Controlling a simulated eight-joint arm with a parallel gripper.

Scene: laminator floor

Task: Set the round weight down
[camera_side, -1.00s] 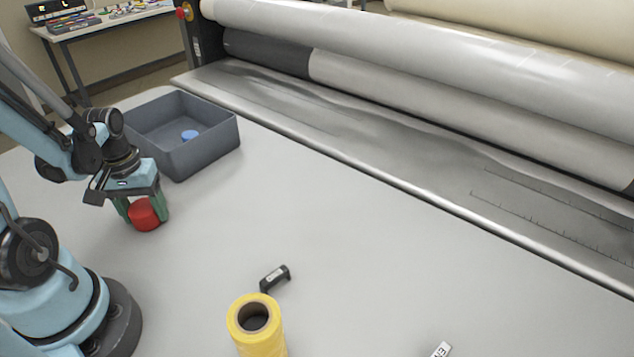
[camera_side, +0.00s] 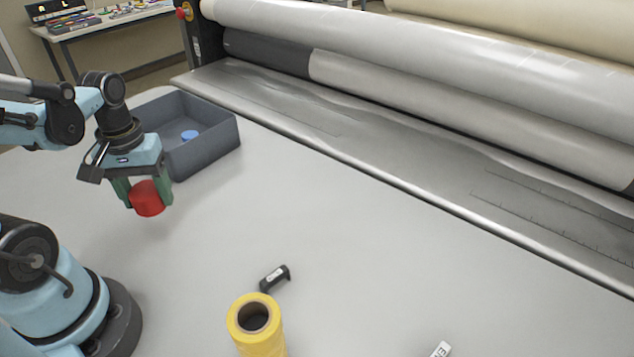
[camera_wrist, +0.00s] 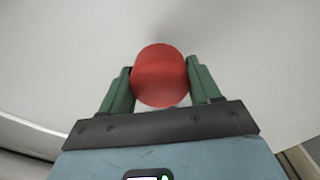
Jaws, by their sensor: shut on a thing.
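The round weight (camera_side: 148,199) is a short red cylinder. My gripper (camera_side: 142,192), with green fingers, is shut on it from both sides. In the side view it is held above the grey table, in front of the grey bin's near left side. In the wrist view the red weight (camera_wrist: 160,76) sits between the two green fingers of my gripper (camera_wrist: 160,85), with pale table surface behind it. The exact height above the table is hard to tell.
A grey open bin (camera_side: 208,150) with a blue round piece (camera_side: 189,135) inside stands behind my gripper. A yellow roll (camera_side: 258,330), a small black object (camera_side: 274,278) and a white label (camera_side: 441,349) are at the front. A laminator (camera_side: 400,150) runs along the back. The middle table is clear.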

